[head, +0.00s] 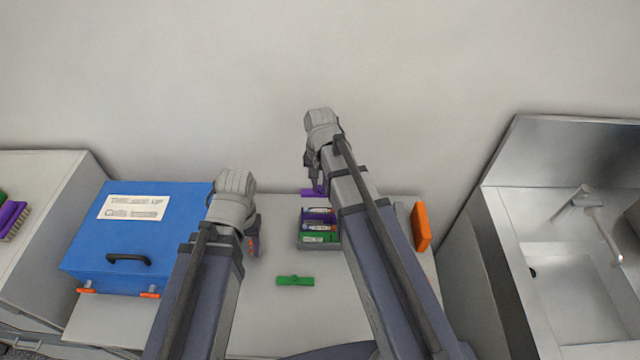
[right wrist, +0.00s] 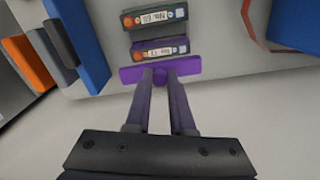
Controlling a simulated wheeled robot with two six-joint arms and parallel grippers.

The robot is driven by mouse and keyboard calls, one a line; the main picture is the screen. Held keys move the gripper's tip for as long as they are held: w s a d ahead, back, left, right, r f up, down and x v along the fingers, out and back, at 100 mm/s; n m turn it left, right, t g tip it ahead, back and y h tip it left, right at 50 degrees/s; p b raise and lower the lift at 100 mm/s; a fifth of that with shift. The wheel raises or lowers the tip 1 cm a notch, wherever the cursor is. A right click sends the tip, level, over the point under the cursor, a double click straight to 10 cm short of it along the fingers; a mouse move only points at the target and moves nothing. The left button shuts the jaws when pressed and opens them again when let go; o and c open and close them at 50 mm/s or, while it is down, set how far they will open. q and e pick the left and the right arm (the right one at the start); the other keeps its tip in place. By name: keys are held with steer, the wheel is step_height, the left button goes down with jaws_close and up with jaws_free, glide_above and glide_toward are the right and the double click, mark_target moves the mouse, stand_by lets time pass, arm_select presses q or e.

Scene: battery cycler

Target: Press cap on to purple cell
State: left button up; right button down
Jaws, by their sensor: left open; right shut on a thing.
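My right gripper (head: 316,186) is shut on the knob of a purple cap (head: 313,193). In the right wrist view the cap (right wrist: 185,66) lies crosswise at the fingertips (right wrist: 160,72). The purple cell (head: 319,213) is in a small grey holder (head: 319,246), behind a green cell (head: 318,237). In the right wrist view the purple cell (right wrist: 140,56) is close to the cap's long edge. The height gap between them cannot be told. My left gripper (head: 252,236) is open, to the left of the holder; its fingertips are partly hidden.
A green cap (head: 295,281) lies on the table in front of the holder. An orange block (head: 421,227) stands at the right edge. A blue box (head: 135,238) with a black handle is at the left. A sink (head: 570,290) is further right.

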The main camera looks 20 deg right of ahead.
steer(key=shift+f+b, duration=2.9)
steer(key=shift+f, duration=0.25)
steer(key=shift+f+b, duration=0.6)
steer(key=shift+c, duration=1.1)
jaws_free()
steer(key=shift+r, duration=0.1)
steer(key=shift+r+p, duration=3.5)
steer(key=shift+p, duration=0.1)
